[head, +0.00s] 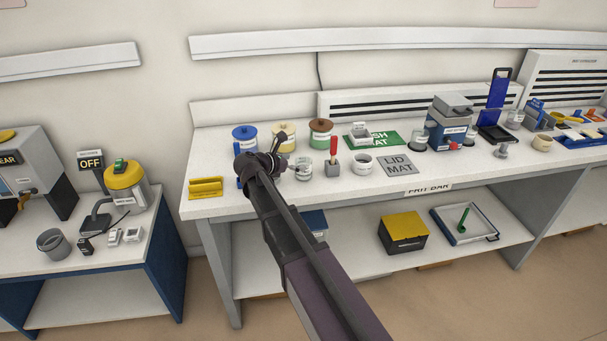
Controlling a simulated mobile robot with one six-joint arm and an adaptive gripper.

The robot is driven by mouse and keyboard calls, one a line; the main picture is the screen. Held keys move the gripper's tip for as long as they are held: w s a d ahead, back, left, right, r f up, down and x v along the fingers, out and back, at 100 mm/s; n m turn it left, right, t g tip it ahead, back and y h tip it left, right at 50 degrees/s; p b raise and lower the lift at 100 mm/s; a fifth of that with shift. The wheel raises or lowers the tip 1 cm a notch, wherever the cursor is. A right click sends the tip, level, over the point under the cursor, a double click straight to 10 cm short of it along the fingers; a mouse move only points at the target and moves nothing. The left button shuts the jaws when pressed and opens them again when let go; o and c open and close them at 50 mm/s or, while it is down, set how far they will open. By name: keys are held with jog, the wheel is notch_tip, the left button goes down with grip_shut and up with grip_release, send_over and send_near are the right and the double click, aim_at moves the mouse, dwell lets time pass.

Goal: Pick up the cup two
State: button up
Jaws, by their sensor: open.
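My gripper (262,160) is over the left part of the white bench, in front of the blue-lidded jar (244,132) and the cream-lidded jar (284,131). It is open; its fingers are dark and partly hidden by my own wrist, and I see nothing held. No label reading cup two is legible. A small white cup (363,166) stands upright on the bench to the right of my gripper, left of the lid mat (397,165). A small cream cup (542,145) stands farther right. A small clear glass vessel (304,170) stands just right of my gripper.
A red-handled tool (332,164) stands between the glass vessel and white cup. A brown-lidded jar (320,131) is behind. A yellow holder (206,187) sits at the bench's left end. A blue-grey machine (450,123) stands right. The front strip near the lid mat is partly clear.

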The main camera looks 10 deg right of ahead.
aim_at(309, 161)
jog(key=shift+w+d+f, duration=0.15)
jog(key=shift+w+d, duration=0.05)
jog(key=shift+d, duration=0.2)
jog(key=shift+w+a+b+x, duration=0.1)
jog(key=shift+b+x, duration=0.35)
jog(key=shift+x, duration=0.55)
jog(key=shift+w+a+b+x, duration=0.15)
jog(key=shift+b+x, duration=0.3)
jog(key=shift+x, duration=0.5)
jog(key=shift+w+d+f, duration=0.25)
jog(key=shift+d+f, duration=0.05)
jog(key=shift+d, duration=0.35)
jog(key=c, duration=1.1)
jog(key=shift+o, duration=0.2)
